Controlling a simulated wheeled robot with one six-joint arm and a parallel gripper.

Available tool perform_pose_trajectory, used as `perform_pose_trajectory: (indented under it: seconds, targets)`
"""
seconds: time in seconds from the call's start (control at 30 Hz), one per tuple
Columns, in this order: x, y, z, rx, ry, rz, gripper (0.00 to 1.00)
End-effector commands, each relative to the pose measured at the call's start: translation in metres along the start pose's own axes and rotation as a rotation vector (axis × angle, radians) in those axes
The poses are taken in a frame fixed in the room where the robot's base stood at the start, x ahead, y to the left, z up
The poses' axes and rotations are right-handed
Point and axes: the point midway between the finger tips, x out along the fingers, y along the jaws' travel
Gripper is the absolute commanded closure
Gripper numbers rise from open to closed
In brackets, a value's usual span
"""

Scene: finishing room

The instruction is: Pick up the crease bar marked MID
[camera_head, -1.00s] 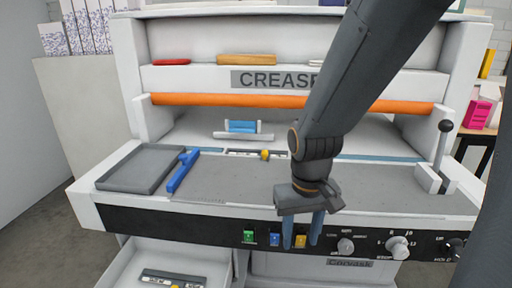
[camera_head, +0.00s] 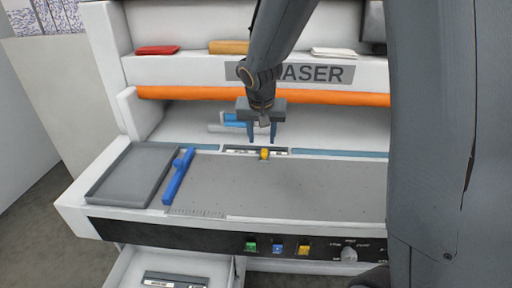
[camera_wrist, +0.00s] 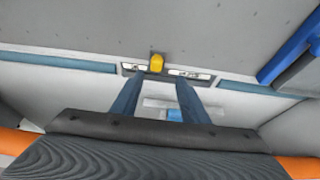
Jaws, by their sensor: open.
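A dark crease bar (camera_head: 238,150) with pale label plates and a yellow knob (camera_head: 264,154) lies in the slot at the back of the grey bed. Its lettering is too small to read, so I cannot tell whether it says MID. My gripper (camera_head: 262,138) is open and empty, pointing down just behind and above this bar. In the wrist view, the yellow knob (camera_wrist: 157,62) appears beyond and between the two blue fingertips. A second dark bar with pale labels (camera_head: 175,280) lies in the open drawer below; its marking is also unreadable.
A grey tray (camera_head: 128,177) and a blue handled bar (camera_head: 178,177) are at the left of the bed. An orange roller (camera_head: 200,95) spans the machine above. A blue block (camera_head: 233,121) stands behind my gripper. The middle of the bed is clear.

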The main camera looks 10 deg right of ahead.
Motion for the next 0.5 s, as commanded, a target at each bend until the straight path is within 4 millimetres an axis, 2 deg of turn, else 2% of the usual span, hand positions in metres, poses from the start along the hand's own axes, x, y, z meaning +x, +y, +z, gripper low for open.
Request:
perform_pose_trajectory:
  seconds: [0.27,0.5]
  targets:
    - [0.024,0.003,0.002,-0.003,-0.003,0.001,0.59]
    - [0.053,0.009,0.003,-0.002,-0.004,0.001,0.59]
